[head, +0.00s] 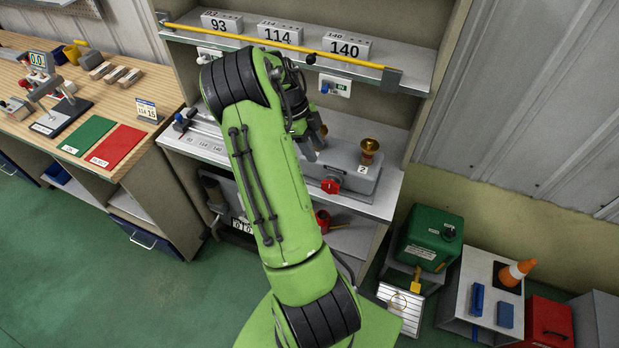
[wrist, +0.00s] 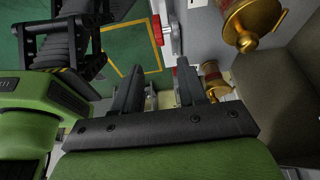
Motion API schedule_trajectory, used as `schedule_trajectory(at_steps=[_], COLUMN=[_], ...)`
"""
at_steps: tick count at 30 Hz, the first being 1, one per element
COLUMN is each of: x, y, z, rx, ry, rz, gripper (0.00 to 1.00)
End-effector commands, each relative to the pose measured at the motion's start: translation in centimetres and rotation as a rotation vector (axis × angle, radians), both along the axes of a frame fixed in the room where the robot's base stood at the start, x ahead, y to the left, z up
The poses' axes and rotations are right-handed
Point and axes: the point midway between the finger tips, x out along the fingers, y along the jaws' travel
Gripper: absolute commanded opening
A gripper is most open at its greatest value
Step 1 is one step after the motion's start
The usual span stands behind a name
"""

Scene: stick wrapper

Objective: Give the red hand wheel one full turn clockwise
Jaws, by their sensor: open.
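The red hand wheel (head: 331,186) is on the front of a grey machine (head: 352,172) on the middle shelf of the cabinet. A small red part (wrist: 157,30) near the top middle of the wrist view may be the same wheel, but I cannot tell for sure. My gripper (head: 314,147) is above and slightly left of the wheel in the head view, partly hidden by my arm. In the wrist view my gripper (wrist: 158,82) has its two dark fingers apart, with no object visibly held between them.
A brass cup (head: 369,148) stands on the machine, right of my gripper; brass parts (wrist: 250,22) also show in the wrist view. A yellow bar (head: 275,45) crosses the upper shelf front. A green can (head: 428,238) stands at lower right. Green floor is open at left.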

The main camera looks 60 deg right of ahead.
Motion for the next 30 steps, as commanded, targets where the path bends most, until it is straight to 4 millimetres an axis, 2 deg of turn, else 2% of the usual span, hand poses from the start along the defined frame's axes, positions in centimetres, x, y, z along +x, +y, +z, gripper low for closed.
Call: schedule_trajectory(at_steps=[1, 6, 12, 16, 21, 29, 30], x=[-0.4, -1.9, -3.8, -4.9, -5.6, -5.7, -5.7], y=[0.0, -0.1, -0.4, -0.6, -0.7, -0.8, -0.8], z=[-1.5, -5.8, -10.5, -12.9, -14.4, -14.4, -14.4], rx=[0.003, 0.005, 0.005, 0.005, 0.004, 0.004, 0.004], ry=[0.001, 0.002, 0.001, 0.0, -0.001, -0.002, -0.002], rz=[-0.001, 0.001, 0.002, 0.003, 0.005, 0.006, 0.005], gripper=[0.41, 0.41, 0.41, 0.41, 0.41, 0.41, 0.38])
